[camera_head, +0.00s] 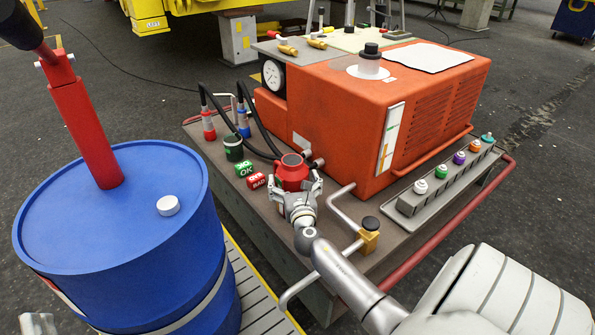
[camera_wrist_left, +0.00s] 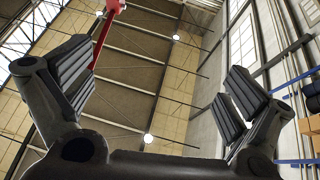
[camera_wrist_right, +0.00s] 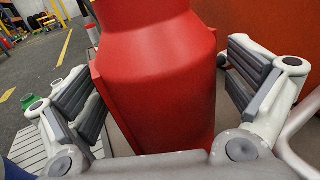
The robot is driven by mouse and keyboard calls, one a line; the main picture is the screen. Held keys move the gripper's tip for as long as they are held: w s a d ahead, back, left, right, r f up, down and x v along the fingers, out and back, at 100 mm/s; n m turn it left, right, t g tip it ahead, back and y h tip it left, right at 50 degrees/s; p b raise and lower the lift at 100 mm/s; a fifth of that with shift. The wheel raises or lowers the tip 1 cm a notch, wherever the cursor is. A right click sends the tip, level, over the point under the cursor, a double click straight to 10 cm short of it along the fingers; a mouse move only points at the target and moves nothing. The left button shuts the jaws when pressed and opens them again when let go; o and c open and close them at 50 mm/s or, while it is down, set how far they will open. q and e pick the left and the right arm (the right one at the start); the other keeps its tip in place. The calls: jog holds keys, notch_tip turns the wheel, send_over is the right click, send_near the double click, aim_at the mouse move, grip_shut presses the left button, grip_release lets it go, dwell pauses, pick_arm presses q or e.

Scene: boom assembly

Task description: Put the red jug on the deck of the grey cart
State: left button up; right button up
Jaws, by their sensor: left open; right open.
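The red jug (camera_head: 291,170) stands upright on the deck of the grey cart (camera_head: 400,236), in front of the orange machine. It fills the middle of the right wrist view (camera_wrist_right: 160,90). My right gripper (camera_head: 295,187) is open, with one finger on each side of the jug. In the right wrist view its fingers (camera_wrist_right: 160,78) show gaps to the jug's sides. The jug's base is hidden by the gripper. My left gripper (camera_wrist_left: 160,78) is open and empty, and its camera looks up toward the roof.
The orange machine (camera_head: 350,110) stands behind the jug. Small OK (camera_head: 243,168) and BAD (camera_head: 257,181) blocks and a dark green can (camera_head: 233,148) are to its left. A bent pipe and brass valve (camera_head: 370,236) are at right. A blue drum (camera_head: 110,235) stands left of the cart.

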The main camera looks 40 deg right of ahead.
pick_arm(q)
notch_tip(320, 180, down, 7)
jog(key=w+g+y+p, duration=0.1)
jog(key=g, duration=0.3)
jog(key=shift+w+a+f+g+y, duration=0.2)
jog(key=shift+w+a+g+y, duration=0.1)
jog(key=shift+w, duration=0.05)
pick_arm(e)
jog(key=v, duration=1.1)
